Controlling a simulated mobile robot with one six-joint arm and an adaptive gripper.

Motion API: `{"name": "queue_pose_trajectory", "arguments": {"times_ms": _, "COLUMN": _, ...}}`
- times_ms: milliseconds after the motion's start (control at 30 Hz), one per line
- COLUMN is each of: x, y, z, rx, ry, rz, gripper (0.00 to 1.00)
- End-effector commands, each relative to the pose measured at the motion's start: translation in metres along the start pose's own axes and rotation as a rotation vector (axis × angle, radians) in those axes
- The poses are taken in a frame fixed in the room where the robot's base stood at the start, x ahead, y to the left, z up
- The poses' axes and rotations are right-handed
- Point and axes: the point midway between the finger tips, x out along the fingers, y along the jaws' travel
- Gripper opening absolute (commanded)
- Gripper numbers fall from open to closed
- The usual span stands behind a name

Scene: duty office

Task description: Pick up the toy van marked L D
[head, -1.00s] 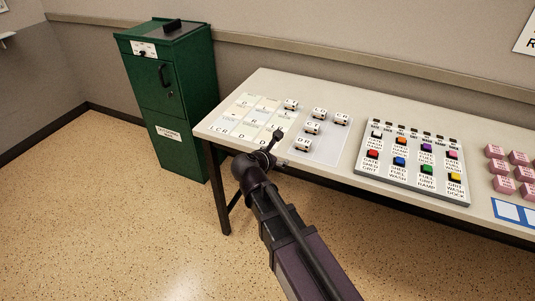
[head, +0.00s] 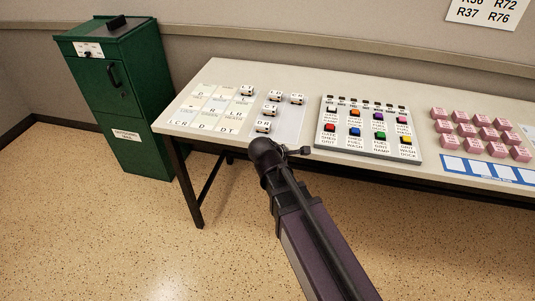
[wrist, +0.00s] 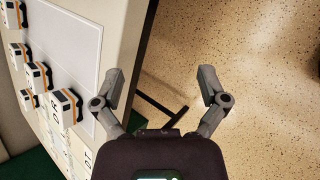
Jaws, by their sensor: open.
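Several small white-and-orange toy vans with black letters on top stand on the table. One in the back row of the pale mat, whose small letters look like L D (head: 275,97), is left of a van marked C R (head: 298,99). A van marked D R (head: 263,127) stands nearest the front edge. My gripper (head: 298,151) is at the table's front edge, right of the D R van and apart from all the vans. In the wrist view my gripper (wrist: 162,76) is open and empty above the floor, with vans at the left; the L D van cannot be singled out there.
The table (head: 310,82) also bears a card grid (head: 208,108) at left, a panel of coloured buttons (head: 370,132) and several pink blocks (head: 480,130) at right. A green cabinet (head: 120,95) stands left of the table. The floor in front is clear.

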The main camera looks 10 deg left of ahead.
Motion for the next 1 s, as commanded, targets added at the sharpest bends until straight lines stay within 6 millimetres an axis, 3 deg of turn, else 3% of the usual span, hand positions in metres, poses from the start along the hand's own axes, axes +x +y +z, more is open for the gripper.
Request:
{"name": "queue_pose_trajectory", "arguments": {"times_ms": 33, "x": 0.007, "y": -0.009, "z": 0.014, "rx": 0.079, "ry": 0.004, "rz": -0.038, "gripper": 0.93}}
{"name": "queue_pose_trajectory", "arguments": {"times_ms": 300, "x": 0.036, "y": -0.051, "z": 0.067, "rx": 0.519, "ry": 0.012, "rz": -0.246, "gripper": 0.93}}
{"name": "queue_pose_trajectory", "arguments": {"times_ms": 567, "x": 0.049, "y": -0.092, "z": 0.114, "rx": 0.957, "ry": -0.015, "rz": -0.456, "gripper": 0.93}}
{"name": "queue_pose_trajectory", "arguments": {"times_ms": 800, "x": 0.036, "y": -0.115, "z": 0.155, "rx": 1.313, "ry": -0.065, "rz": -0.633, "gripper": 0.93}}
{"name": "queue_pose_trajectory", "arguments": {"times_ms": 1000, "x": 0.007, "y": -0.113, "z": 0.187, "rx": 1.512, "ry": -0.103, "rz": -0.738, "gripper": 0.93}}
